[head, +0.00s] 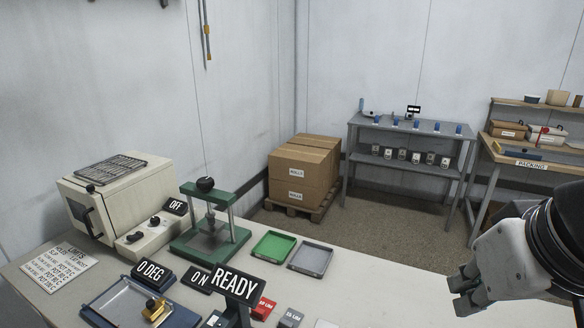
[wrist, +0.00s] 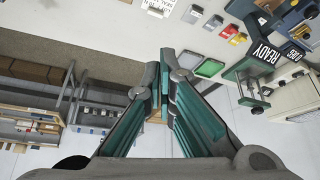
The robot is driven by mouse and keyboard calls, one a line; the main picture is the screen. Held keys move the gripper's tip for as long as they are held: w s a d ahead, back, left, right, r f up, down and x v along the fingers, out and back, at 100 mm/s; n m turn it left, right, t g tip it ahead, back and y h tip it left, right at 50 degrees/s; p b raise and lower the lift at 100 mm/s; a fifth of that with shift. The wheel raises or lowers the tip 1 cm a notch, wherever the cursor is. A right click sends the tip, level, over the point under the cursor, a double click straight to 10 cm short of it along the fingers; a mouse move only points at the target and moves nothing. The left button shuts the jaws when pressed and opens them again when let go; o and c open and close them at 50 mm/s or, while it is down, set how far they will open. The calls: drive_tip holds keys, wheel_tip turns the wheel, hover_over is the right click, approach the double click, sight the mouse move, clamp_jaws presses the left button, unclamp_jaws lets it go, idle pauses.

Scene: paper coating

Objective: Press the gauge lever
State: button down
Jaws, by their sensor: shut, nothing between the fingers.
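The READY sign also shows in the wrist view (wrist: 264,52). I cannot make out for certain which part is the gauge lever. A green press (head: 208,225) with a black knob on top stands behind it on the bench. My gripper (head: 462,290) is at the right of the head view, well apart from these devices. In the wrist view its fingers (wrist: 162,78) are together and empty.
Bare bench lies between the trays and my gripper. Boxes (head: 300,180) and shelves stand behind.

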drive_tip(key=w+a+f+n+g+p, duration=0.1)
drive_tip(key=w+a+f+n+g, duration=0.1)
drive_tip(key=w+a+f+n, duration=0.45)
drive_tip(key=w+a+f+n+g+p, duration=0.1)
drive_tip(key=w+a, duration=0.2)
drive_tip(key=a, duration=0.6)
drive_tip(key=s+a+f+n+g, duration=0.2)
drive_tip(key=s+a+f+n, duration=0.2)
drive_tip(key=a+f, duration=1.1)
drive_tip(key=shift+a+n+g+p, duration=0.4)
drive_tip(key=shift+a+n, duration=0.25)
drive_tip(key=shift+n, duration=0.3)
